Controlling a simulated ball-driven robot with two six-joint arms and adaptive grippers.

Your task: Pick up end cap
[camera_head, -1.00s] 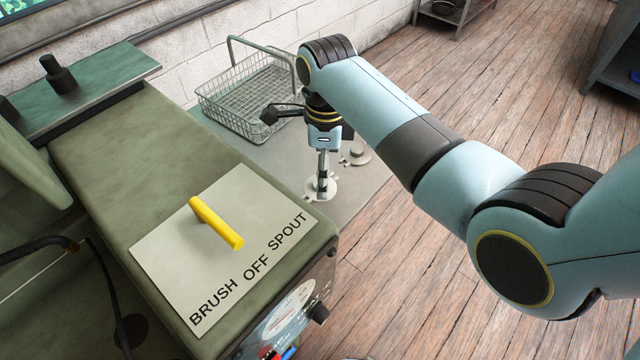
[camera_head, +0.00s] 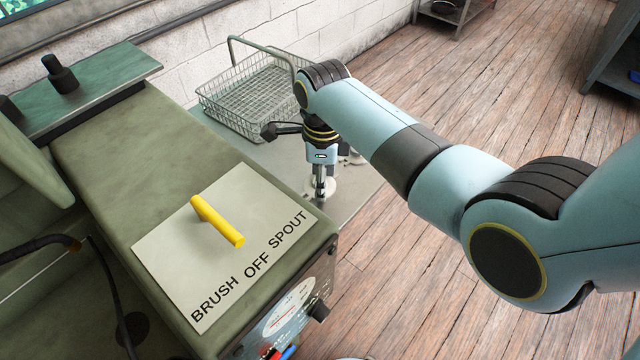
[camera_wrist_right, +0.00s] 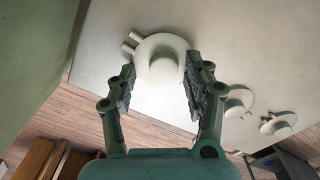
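My right gripper (camera_head: 320,195) points down at the grey bench, over a pale round end cap (camera_head: 331,188). In the right wrist view the open fingers of my right gripper (camera_wrist_right: 161,68) stand on either side of the end cap (camera_wrist_right: 160,48), with its raised round boss between them. Two small lugs stick out at the cap's left. I cannot tell whether the fingers touch it. Two more pale caps, a middle one (camera_wrist_right: 238,102) and a far one (camera_wrist_right: 278,123), lie to the right. My left gripper is out of view.
A wire basket (camera_head: 262,92) stands behind the gripper against the white brick wall. A green machine (camera_head: 110,135) with a plate and yellow bar (camera_head: 217,222) fills the left. The bench edge (camera_head: 362,205) drops to a wooden floor close to the right.

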